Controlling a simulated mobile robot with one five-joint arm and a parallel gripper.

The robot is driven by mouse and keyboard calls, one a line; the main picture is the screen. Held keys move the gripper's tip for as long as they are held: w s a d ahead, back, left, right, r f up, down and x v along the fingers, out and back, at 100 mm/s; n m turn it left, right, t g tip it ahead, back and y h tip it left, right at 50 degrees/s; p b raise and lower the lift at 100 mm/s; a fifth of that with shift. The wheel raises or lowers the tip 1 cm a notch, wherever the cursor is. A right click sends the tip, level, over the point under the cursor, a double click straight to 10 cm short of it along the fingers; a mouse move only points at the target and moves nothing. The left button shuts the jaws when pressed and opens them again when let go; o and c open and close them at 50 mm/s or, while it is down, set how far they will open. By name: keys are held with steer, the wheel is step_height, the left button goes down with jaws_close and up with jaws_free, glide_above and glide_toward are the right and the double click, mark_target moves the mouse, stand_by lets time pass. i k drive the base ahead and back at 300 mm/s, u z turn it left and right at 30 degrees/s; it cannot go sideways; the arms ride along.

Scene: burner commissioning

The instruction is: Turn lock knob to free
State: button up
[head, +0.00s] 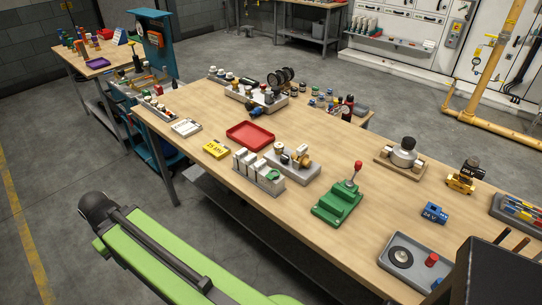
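No part is clearly recognisable as the lock knob in the head view. A green block-shaped device (337,205) with an upright lever and red ball (357,166) stands near the table's front edge. A grey plate to its right carries a black disc (401,257) and a red knob (432,259). A grey block with a brass fitting (303,160) stands left of the green device. My green arm reaches along the lower left, off the table. My gripper does not show.
The long wooden table (331,156) also carries a red tray (250,135), a yellow block (215,149), a blue block (435,212) and a round device on a wooden base (404,152). A teal stand (157,45) is at left. Floor in front is clear.

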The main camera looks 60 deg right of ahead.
mark_target(285, 158)
steer(key=i, duration=1)
steer(key=u, duration=0.05)
